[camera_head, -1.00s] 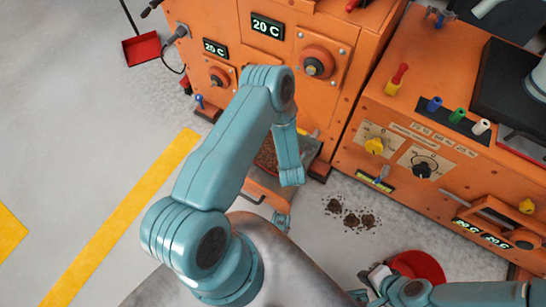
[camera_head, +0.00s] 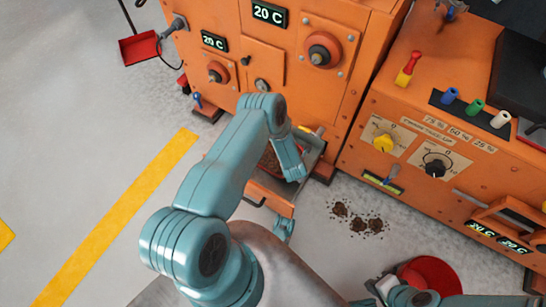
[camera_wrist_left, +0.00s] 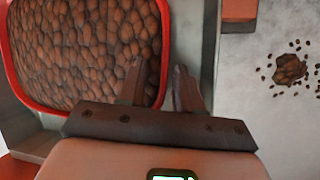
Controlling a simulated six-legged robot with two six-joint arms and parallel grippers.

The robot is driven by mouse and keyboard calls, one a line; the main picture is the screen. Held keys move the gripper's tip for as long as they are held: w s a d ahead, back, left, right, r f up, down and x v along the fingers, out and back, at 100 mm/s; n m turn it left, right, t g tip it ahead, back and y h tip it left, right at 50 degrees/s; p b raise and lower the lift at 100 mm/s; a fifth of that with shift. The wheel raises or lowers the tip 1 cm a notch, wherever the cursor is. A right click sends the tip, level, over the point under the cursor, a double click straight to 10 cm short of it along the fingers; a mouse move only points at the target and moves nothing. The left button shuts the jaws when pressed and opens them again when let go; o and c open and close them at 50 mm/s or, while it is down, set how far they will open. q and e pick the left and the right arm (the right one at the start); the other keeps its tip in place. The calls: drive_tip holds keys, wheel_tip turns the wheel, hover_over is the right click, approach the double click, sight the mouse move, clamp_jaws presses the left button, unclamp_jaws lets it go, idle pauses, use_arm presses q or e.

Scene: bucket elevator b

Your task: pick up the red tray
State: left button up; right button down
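The red tray (camera_wrist_left: 166,40) has a red rim and is full of brown beans. It fills the upper left of the left wrist view. In the head view my left arm hides most of it, and only some beans show at the orange machine's opening. My left gripper (camera_wrist_left: 158,78) is open at the tray's right rim, one finger over the beans and the other outside the rim. I cannot tell if they touch it. My right gripper (camera_head: 384,287) is beside a red bucket (camera_head: 432,273) on the floor; its fingers are too small to read.
Orange machines (camera_head: 330,40) with dials and levers stand at the back and right. Spilled beans (camera_head: 357,222) lie on the floor. A red dustpan (camera_head: 140,48) is at the far left.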

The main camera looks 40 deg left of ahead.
use_arm(q)
clamp_jaws()
drive_tip(key=shift+w+r, duration=0.1)
idle(1.3)
